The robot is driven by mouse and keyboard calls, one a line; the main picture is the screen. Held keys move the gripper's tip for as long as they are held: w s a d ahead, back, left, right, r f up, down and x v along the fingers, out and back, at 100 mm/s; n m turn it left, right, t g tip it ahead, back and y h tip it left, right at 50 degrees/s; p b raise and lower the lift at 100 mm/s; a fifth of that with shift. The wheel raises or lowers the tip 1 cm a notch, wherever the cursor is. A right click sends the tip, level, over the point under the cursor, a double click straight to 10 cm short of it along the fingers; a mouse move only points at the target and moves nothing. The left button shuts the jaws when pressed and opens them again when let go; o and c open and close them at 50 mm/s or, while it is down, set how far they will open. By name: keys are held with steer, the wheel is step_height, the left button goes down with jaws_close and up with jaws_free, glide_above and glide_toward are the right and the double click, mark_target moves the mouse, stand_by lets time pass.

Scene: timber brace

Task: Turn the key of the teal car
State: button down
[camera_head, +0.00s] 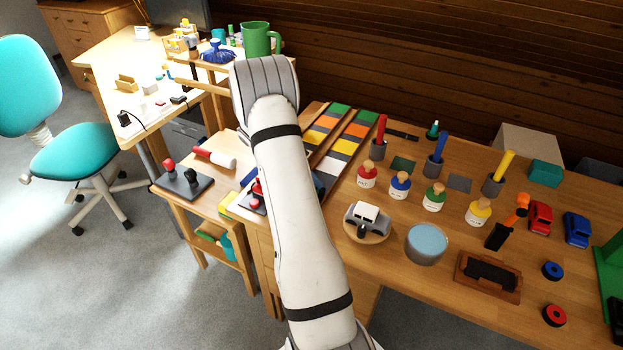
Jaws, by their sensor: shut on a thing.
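My white arm (295,220) crosses the middle of the view, and my gripper is hidden from sight. No teal car or key can be made out clearly. A dark teal shape (319,186) shows at the right edge of my arm, mostly covered; I cannot tell what it is. A teal block-like thing (545,173) lies at the back right of the long wooden table.
A side table with a dark lever board (184,183) stands left of my arm.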

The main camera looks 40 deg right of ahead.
stand_by(0.3)
steer(key=c, duration=1.3)
jaws_free()
steer(key=shift+r, duration=0.1)
step_height(320, 180, up, 10)
steer(key=shift+f, duration=0.1)
